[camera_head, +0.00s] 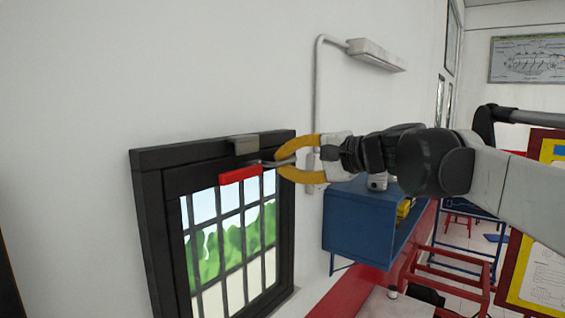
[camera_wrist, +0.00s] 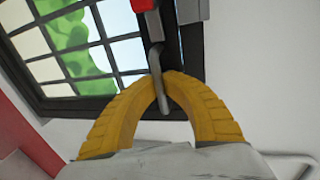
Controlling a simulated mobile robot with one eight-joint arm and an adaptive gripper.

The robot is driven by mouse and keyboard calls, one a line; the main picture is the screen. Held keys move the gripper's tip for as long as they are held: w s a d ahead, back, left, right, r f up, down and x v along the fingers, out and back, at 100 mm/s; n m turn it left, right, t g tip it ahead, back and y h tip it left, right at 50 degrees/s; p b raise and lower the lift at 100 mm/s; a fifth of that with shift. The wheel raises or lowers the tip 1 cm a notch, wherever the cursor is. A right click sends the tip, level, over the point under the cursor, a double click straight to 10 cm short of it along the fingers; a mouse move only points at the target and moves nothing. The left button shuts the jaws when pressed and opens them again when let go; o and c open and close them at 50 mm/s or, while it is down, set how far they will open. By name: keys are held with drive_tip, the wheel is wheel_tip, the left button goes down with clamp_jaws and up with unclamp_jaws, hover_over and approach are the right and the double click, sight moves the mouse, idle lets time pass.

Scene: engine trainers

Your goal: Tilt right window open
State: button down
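The window (camera_head: 215,215) is set in the white wall at left in the head view, with a black frame, a dark grid and a green landscape behind the panes. It also shows at the upper left of the wrist view (camera_wrist: 80,45). A red piece (camera_head: 240,174) sits at the top of the sash, with a thin grey metal handle (camera_wrist: 156,62) beside it. My gripper (camera_head: 278,161), with yellow fingers, is at the window's top right corner. Its fingertips (camera_wrist: 160,78) close around the grey handle. Whether the sash is tilted is hard to tell.
A grey block (camera_head: 244,144) sits on the upper frame. A blue cabinet (camera_head: 358,222) stands right of the window, below my arm. A wall lamp (camera_head: 376,53) and its conduit are above. Red-framed boards (camera_head: 540,270) stand at far right.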

drive_tip(key=c, duration=2.1)
unclamp_jaws()
drive_tip(key=s+d+f+t+y+b, duration=0.1)
drive_tip(key=s+d+b, duration=0.3)
drive_tip(key=d, duration=0.2)
drive_tip(key=shift+s+f+y, duration=0.2)
drive_tip(key=shift+f+y, duration=0.15)
drive_tip(key=shift+y, duration=0.05)
drive_tip(key=o, duration=0.6)
drive_tip(key=shift+s+r, duration=0.2)
drive_tip(key=shift+r, duration=0.15)
drive_tip(key=shift+w+a+f, duration=0.1)
drive_tip(key=shift+w+a, duration=0.1)
drive_tip(key=shift+w, duration=0.05)
drive_tip(key=shift+s+d, duration=0.1)
drive_tip(key=p+v, duration=0.1)
drive_tip(key=v, duration=1.1)
drive_tip(key=shift+f, duration=0.35)
